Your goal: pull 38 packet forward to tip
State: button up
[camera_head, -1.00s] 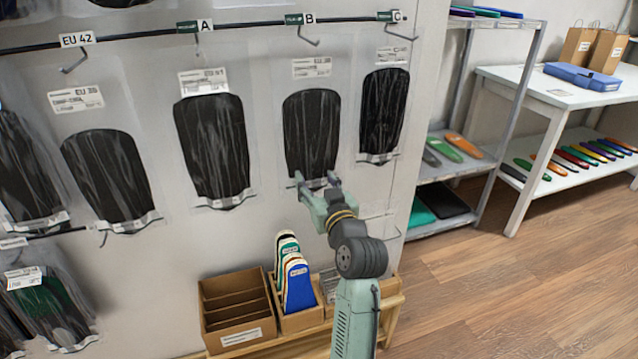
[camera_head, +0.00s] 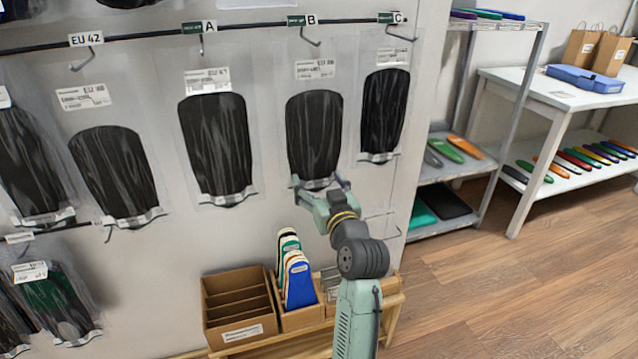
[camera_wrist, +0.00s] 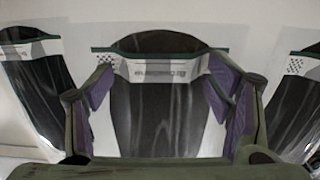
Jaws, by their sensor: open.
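Several clear packets with black insoles hang on the wall. The one under tag B (camera_head: 314,135) hangs straight in front of my gripper (camera_head: 320,184); its label is too small to read surely as 38. My gripper is open and empty at this packet's lower edge, with one finger to each side. In the wrist view the packet's dark insole and white printed strip (camera_wrist: 162,68) show between the open fingers (camera_wrist: 162,88). I cannot tell whether the fingers touch the packet.
Neighbouring packets hang close by, under A (camera_head: 217,145) and C (camera_head: 384,115). Below stand cardboard bins (camera_head: 238,308) and upright coloured insoles (camera_head: 298,280) on a wooden bench. A metal shelf (camera_head: 445,172) and a white table (camera_head: 560,95) stand at the right. The floor at lower right is clear.

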jog(key=v, duration=1.2)
jog(key=shift+r, duration=0.15)
